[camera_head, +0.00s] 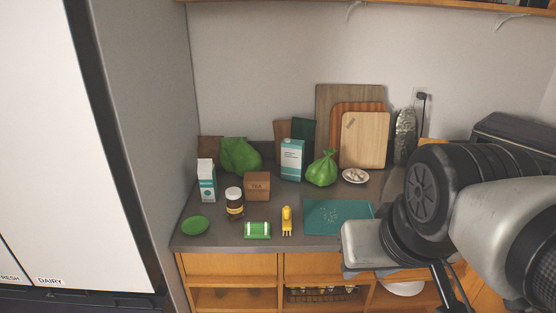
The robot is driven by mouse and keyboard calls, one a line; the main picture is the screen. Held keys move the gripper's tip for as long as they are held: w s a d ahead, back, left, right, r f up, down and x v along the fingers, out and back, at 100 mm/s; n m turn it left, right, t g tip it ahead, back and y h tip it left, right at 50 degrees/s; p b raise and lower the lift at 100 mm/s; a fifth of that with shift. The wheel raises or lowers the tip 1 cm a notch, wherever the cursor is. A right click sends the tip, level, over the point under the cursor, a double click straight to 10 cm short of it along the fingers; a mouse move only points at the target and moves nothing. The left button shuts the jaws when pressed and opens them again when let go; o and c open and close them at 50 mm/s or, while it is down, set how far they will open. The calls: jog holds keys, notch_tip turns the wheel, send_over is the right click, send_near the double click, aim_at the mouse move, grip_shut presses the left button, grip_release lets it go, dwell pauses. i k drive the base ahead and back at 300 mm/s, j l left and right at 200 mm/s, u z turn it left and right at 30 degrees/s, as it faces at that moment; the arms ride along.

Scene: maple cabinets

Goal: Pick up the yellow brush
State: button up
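The yellow brush (287,221) lies on the grey counter near its front edge, between a green-and-white can lying on its side and a teal cutting board. Its long side points toward the wall. My arm comes in from the right, and my gripper (452,292) is at the lower right, in front of the counter and well to the right of the brush. Its fingertips are partly cut off or hidden, so whether it is open or shut does not show. Nothing touches the brush from above.
The green-and-white can (257,230) is close left of the brush, and the teal board (338,216) is close right. A dark jar (235,203), a TEA box (257,186) and cartons stand behind. A green oval item (195,225) lies at the left. Wooden boards lean on the wall.

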aim_at(287, 214)
jog(key=i+j, duration=0.15)
jog(key=i, duration=0.2)
jog(key=i+j, duration=0.15)
jog(key=i, duration=0.2)
jog(key=i+j, duration=0.2)
jog(key=i, duration=0.15)
